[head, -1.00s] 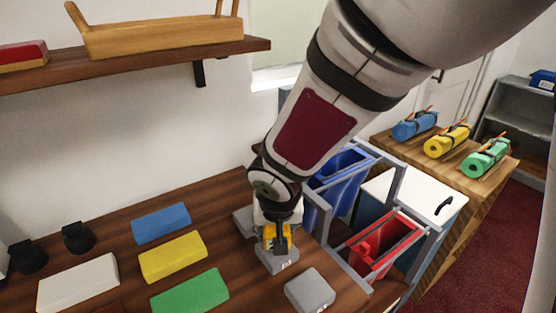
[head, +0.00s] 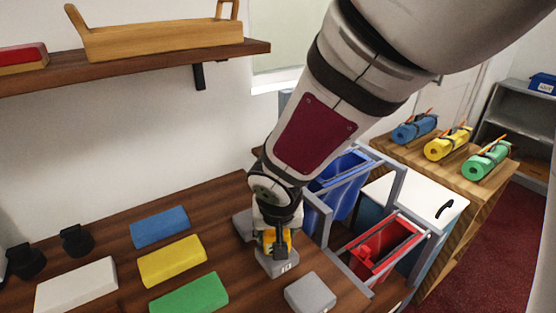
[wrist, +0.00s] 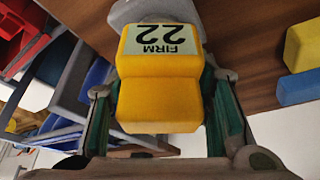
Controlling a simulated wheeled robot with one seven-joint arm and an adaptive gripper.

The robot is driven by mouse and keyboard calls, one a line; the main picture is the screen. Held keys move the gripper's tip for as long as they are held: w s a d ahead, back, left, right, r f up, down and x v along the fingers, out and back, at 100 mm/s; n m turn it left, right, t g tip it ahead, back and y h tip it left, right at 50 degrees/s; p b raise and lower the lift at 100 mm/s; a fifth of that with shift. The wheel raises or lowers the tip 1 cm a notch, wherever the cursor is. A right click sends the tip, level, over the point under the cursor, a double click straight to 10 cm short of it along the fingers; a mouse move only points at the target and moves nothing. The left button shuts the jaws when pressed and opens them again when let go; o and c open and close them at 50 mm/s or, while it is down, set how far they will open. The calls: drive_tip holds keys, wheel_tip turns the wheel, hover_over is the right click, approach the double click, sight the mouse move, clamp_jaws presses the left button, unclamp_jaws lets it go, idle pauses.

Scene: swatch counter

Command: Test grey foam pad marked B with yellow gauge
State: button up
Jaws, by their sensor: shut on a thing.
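My gripper (head: 278,246) is shut on the yellow gauge (wrist: 158,85), pointing down. The gauge's pale display reads "FIRM 22", upside down in the wrist view. A grey foam pad (head: 276,266) lies directly below the gauge, with a small dark mark on its near face that I cannot read surely. The gauge's lower end seems to meet this pad, but the contact is hidden. Its grey edge also shows in the wrist view (wrist: 128,13). Another grey pad (head: 242,222) lies behind, partly hidden by my gripper. A third grey pad (head: 310,292) lies to the front right.
Blue (head: 160,227), yellow (head: 172,261), green (head: 190,294) and white (head: 77,286) blocks lie on the left of the wooden counter (head: 225,270). A blue bin (head: 342,185) and a red bin (head: 384,250) stand in grey frames at right. A shelf (head: 140,66) hangs above.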

drive_tip(key=shift+s+f+b, duration=0.1)
drive_tip(key=shift+f+b, duration=0.45)
drive_tip(key=shift+b, duration=0.2)
idle(2.1)
drive_tip(key=shift+r+p, duration=3)
drive_tip(key=shift+r, duration=0.6)
